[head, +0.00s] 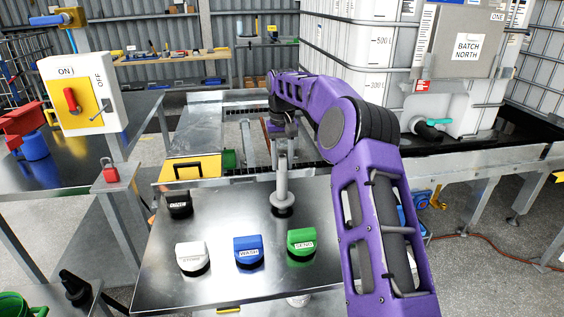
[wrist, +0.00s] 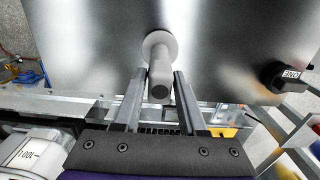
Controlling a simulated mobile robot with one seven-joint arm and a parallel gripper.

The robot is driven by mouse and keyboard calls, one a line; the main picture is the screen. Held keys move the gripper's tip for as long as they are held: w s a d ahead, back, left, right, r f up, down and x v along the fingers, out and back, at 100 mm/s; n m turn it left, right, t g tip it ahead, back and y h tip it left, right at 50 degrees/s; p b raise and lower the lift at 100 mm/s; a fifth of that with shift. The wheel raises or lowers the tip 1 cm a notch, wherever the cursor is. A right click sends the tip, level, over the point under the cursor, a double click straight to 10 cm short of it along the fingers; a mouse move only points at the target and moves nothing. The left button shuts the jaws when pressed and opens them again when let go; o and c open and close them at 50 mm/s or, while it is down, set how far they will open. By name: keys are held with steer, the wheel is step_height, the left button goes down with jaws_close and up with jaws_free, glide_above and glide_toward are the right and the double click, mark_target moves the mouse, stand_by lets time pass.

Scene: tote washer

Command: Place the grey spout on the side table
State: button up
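The grey spout (head: 281,190) stands upright on a bare metal table (head: 222,268), on a wide round foot, near the table's far edge. Which surface is the side table is not marked. My gripper (head: 278,148) is above and behind the spout in the head view, and its fingers are hard to make out there. In the wrist view my gripper (wrist: 160,74) is open, with one finger on each side of the spout (wrist: 159,84). A gap shows on both sides, and nothing is held.
On the same table are a black knob (head: 178,204), a white block (head: 192,256), a blue block (head: 248,250) and a green block (head: 301,242). A switch box (head: 82,92) stands left. A large tank (head: 350,55) stands behind at right.

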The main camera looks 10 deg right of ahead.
steer(key=o, duration=0.5)
steer(key=shift+f, duration=0.1)
steer(key=shift+c, duration=0.2)
step_height(320, 180, up, 12)
steer(key=p, duration=0.3)
